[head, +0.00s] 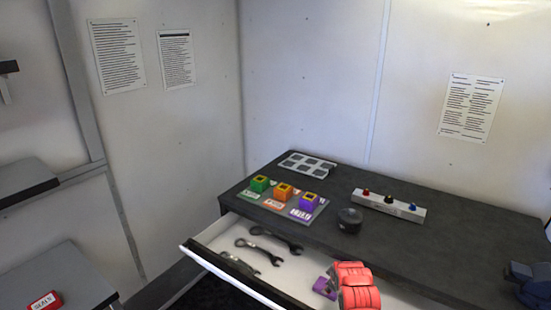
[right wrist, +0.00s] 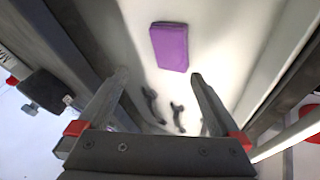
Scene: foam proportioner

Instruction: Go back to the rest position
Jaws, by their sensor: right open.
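My right gripper (right wrist: 159,75) is open in the right wrist view, with nothing between its two grey fingers. It points down into the open white drawer (head: 226,232). A purple block (right wrist: 169,46) lies in the drawer just past the fingertips, apart from them. The block also shows in the head view (head: 325,287), beside a red ribbed part that seems to belong to my right arm. My right fingertips cannot be made out in the head view.
Wrenches (head: 258,252) lie in the drawer. The dark worktop (head: 460,225) above it carries green (head: 260,184), orange (head: 283,193) and purple (head: 309,201) blocks, a dark round part (head: 349,220) and a knobbed panel (head: 390,205). A red box (head: 45,301) sits at lower left.

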